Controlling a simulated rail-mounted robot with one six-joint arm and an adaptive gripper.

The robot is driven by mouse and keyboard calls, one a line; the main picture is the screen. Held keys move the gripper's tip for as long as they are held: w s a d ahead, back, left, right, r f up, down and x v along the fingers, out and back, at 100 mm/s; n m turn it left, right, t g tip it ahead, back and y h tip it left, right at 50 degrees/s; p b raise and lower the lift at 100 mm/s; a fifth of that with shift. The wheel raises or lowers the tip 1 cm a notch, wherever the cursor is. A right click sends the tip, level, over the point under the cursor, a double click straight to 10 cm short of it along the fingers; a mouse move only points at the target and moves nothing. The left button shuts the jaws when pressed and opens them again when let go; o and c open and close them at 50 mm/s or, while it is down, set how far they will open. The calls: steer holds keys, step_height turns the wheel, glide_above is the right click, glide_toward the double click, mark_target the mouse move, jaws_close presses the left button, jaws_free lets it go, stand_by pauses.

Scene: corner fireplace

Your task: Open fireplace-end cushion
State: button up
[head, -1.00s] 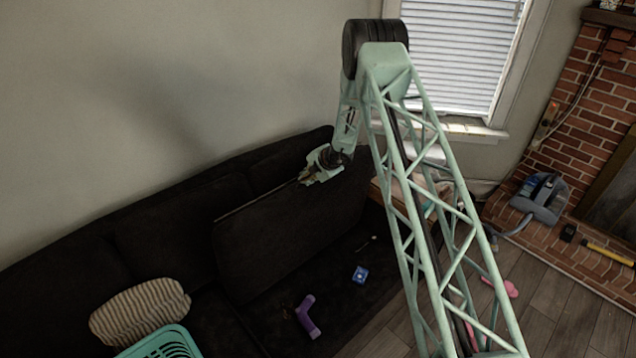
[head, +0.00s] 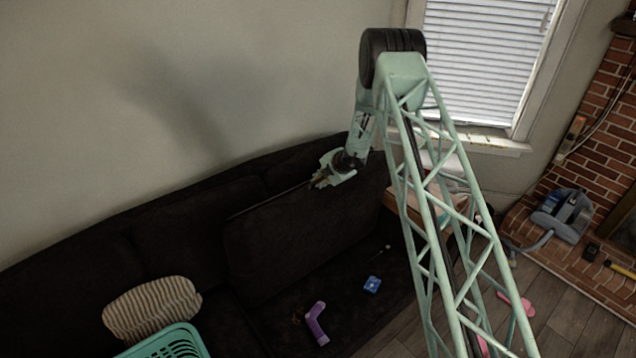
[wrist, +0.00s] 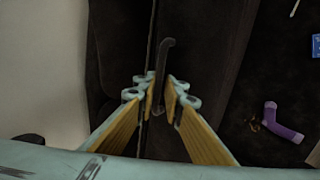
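The fireplace-end cushion (head: 300,235) is a dark brown seat cushion, raised steeply on the sofa and standing near the backrest. My gripper (head: 318,183) is at its top edge in the head view. In the wrist view a thin dark curved handle (wrist: 166,55) lies between the two yellow-padded fingers of my gripper (wrist: 161,88). The fingers are close on both sides of it and look shut on it, though the contact is dark. The cushion's back side is hidden.
A striped pillow (head: 152,308) and a teal basket (head: 172,343) are at the left. A vacuum-like device (head: 562,213) stands by the brick fireplace.

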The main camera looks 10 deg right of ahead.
steer(key=shift+s+r, duration=0.1)
steer(key=shift+r, duration=0.05)
steer(key=v, duration=1.1)
steer(key=shift+s+r, duration=0.15)
steer(key=shift+r, duration=0.15)
steer(key=shift+d, duration=0.1)
stand_by(0.5)
